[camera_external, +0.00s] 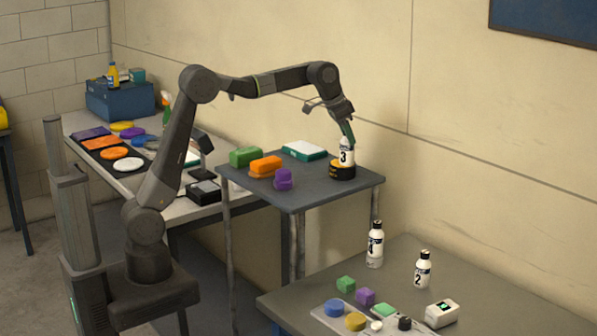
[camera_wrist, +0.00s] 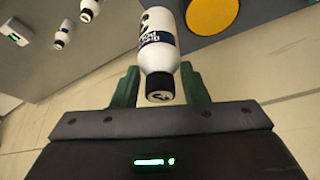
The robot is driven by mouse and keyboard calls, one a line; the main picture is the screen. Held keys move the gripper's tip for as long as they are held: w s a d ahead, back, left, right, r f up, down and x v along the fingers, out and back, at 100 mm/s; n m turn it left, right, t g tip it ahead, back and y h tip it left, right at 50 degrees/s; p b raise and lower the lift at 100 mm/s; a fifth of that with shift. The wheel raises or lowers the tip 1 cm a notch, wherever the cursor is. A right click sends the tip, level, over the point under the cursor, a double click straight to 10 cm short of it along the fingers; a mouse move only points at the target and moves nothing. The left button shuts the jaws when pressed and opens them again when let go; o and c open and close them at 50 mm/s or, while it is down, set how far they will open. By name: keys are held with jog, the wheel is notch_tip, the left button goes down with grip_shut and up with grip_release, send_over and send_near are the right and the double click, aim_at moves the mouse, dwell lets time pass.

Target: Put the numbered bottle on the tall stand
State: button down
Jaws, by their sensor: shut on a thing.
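The tall grey stand (camera_external: 300,196) is below. In the external view the bottle's lower end overlaps this base. In the wrist view a yellow disc (camera_wrist: 212,14) shows to the right of the bottle. I cannot tell whether bottle and base touch.
Green (camera_external: 245,156), orange (camera_external: 265,166) and purple (camera_external: 283,179) blocks and a white-green box (camera_external: 304,150) share the stand's top. Bottles numbered 1 (camera_external: 375,246) and 2 (camera_external: 422,270) stand on the lower table (camera_external: 300,291). The wall is close behind.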

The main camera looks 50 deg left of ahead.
jog(key=s+a+r, duration=0.3)
jog(key=s+a, duration=0.1)
jog(key=a, duration=0.1)
notch_tip(320, 180, down, 10)
jog(key=shift+n+p, duration=0.4)
jog(key=shift+p, duration=0.05)
jog(key=shift+s+f, duration=0.1)
jog(key=shift+f, duration=0.15)
jog(key=c, duration=0.8)
grip_release()
jog(key=shift+c, duration=0.2)
